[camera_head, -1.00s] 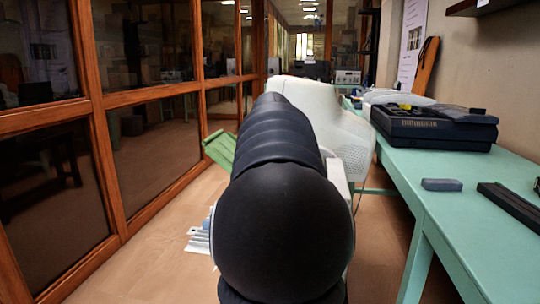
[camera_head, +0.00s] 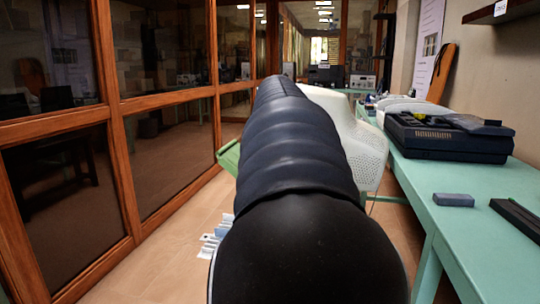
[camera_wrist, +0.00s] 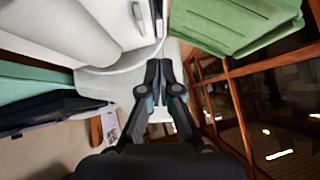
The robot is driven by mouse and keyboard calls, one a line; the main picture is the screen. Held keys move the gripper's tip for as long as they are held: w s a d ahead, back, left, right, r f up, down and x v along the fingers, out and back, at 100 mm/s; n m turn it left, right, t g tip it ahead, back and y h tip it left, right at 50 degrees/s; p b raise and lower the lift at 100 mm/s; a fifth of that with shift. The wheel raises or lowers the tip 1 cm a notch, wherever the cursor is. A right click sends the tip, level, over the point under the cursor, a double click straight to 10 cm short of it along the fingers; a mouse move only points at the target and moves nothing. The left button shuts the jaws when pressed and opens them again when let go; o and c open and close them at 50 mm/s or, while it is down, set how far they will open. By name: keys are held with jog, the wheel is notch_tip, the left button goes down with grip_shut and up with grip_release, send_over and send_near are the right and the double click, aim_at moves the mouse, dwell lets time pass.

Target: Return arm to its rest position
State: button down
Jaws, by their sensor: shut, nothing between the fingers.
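My gripper (camera_wrist: 159,68) shows in the wrist view with its two dark fingers together and nothing between them. The wrist picture is turned over, with the ceiling lights low in the frame. In the head view my own dark, ribbed arm fills the middle and reaches forward, and it hides the gripper. A white rounded chair-like object (camera_head: 364,150) stands just beyond and to the right of the arm. Whether the arm touches it cannot be told.
A teal table (camera_head: 452,214) runs along the right, bearing a dark case (camera_head: 440,142), a grey-blue block (camera_head: 453,200) and a black bar (camera_head: 517,216). A green slatted object (camera_head: 229,158) shows left of the arm. Wood-framed glass panels line the left. Floor between is partly clear.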

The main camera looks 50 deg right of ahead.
jog(key=shift+a+r, duration=0.1)
jog(key=shift+r, duration=0.05)
jog(key=a+f+n+y, duration=0.1)
jog(key=a+f+n, duration=0.1)
jog(key=a, duration=0.6)
jog(key=a+f+n+y, duration=0.1)
jog(key=a+f+n, duration=0.15)
jog(key=a, duration=0.45)
jog(key=s+a+f+n+y, duration=0.1)
jog(key=s+a+f+n, duration=0.2)
jog(key=s+a+f, duration=0.2)
jog(key=s+a+f+n+y, duration=0.2)
jog(key=s+a+f, duration=0.2)
jog(key=a+f, duration=0.3)
jog(key=s+a+f+n+y, duration=0.1)
jog(key=s+a+f+n, duration=0.2)
jog(key=a, duration=1)
notch_tip(320, 180, down, 3)
jog(key=s, duration=0.2)
jog(key=shift+s+n+g+y, duration=0.3)
jog(key=shift+n+g+y, duration=0.05)
jog(key=shift+g+y, duration=0.05)
jog(key=shift+f, duration=0.1)
